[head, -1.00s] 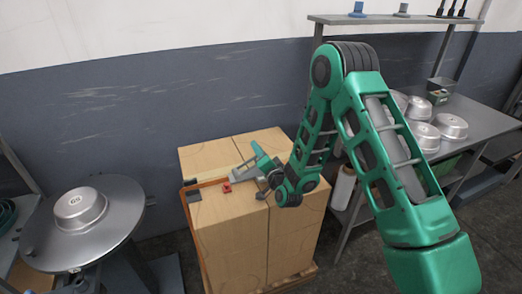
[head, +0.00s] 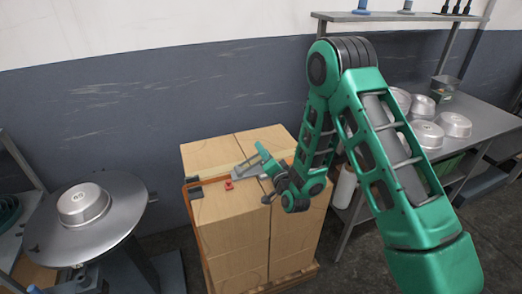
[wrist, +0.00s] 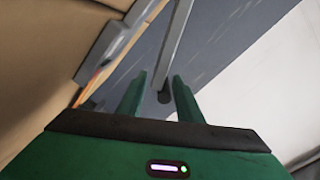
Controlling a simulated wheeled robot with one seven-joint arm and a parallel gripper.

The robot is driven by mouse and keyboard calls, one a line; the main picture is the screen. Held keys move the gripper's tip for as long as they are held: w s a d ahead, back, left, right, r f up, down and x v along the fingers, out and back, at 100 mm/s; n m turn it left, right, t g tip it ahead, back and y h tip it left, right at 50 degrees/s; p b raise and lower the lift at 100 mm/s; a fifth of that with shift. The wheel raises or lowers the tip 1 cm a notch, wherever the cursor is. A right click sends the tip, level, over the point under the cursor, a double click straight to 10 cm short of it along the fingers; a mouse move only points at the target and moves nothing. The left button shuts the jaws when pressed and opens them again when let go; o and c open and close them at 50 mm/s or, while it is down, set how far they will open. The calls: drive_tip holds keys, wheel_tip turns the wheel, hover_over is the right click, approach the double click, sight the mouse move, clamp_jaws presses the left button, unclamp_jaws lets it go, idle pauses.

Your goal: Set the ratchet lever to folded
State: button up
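The carton stack (head: 215,237) has an orange strap (head: 190,208) around it. A grey ratchet (head: 243,173) lies on top of the stack, beside a small red part (head: 229,185). My gripper (head: 262,157) is at the ratchet, at the upper right of it. In the wrist view the two green fingers of my gripper (wrist: 160,83) are apart. A long grey bar (wrist: 176,45) with a dark rounded end, seemingly the lever, shows in the gap between the fingertips. I cannot tell whether they touch it. The lever's exact angle is unclear in the head view.
A round metal table (head: 120,222) with a pan (head: 83,204) stands at left. A bench (head: 482,125) with several pans is at right. The wall is behind the stack.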

drive_tip(key=v, duration=0.8)
